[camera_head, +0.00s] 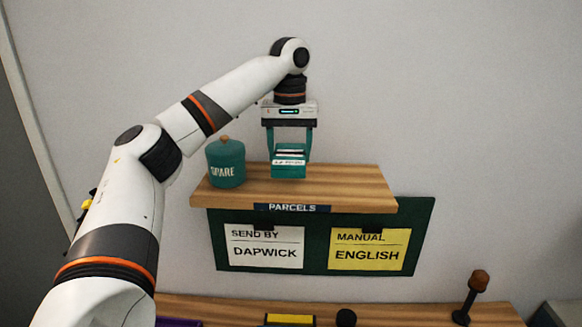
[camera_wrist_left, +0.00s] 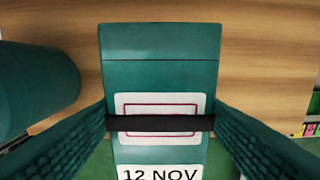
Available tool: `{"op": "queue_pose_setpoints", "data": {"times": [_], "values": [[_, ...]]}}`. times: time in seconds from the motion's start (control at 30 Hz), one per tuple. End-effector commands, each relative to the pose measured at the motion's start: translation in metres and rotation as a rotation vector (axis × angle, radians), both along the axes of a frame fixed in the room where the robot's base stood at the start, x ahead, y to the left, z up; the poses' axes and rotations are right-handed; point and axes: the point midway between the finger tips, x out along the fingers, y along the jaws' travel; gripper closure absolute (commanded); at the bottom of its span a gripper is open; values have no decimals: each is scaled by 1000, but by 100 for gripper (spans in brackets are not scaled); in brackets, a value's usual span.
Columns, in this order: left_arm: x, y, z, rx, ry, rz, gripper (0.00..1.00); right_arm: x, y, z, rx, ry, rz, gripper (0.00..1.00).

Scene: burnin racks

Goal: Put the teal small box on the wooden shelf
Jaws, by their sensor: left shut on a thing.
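The teal small box (camera_head: 289,169) is between the fingers of my left gripper (camera_head: 289,158), which is shut on it. In the head view the box is at the wooden shelf (camera_head: 345,184), near its middle; I cannot tell whether it touches the wood. In the left wrist view the teal box (camera_wrist_left: 160,75) fills the middle, with white labels, one reading "12 NOV". The finger pads of the left gripper (camera_wrist_left: 160,123) lie on both its sides. The shelf's wood (camera_wrist_left: 260,60) shows beneath. My right gripper is not in view.
A teal "SPARE" canister (camera_head: 226,165) stands on the shelf left of the box; it also shows in the left wrist view (camera_wrist_left: 35,90). The shelf's right part is clear. Below hangs a green board (camera_head: 317,264) with two notes. A lower wooden surface (camera_head: 400,312) holds several things.

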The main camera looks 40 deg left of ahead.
Motion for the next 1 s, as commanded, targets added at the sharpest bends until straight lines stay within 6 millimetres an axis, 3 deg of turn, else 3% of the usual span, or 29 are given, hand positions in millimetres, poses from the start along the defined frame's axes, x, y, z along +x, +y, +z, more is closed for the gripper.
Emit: {"op": "queue_pose_setpoints", "data": {"times": [0.13,0.3,0.43,0.73,0.9,0.93,1.0], "values": [[0,-1,-8,-1,1,-2,62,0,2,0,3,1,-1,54],[0,-1,-26,-1,3,-3,62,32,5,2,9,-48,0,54],[1,-1,-38,-1,2,-2,62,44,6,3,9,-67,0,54],[1,0,-43,1,-2,-1,62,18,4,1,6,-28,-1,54],[1,0,-45,0,-1,-1,62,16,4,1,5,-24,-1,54],[1,0,-46,0,-1,-1,35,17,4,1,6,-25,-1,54],[1,0,-45,0,-1,0,24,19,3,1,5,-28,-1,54]]}}
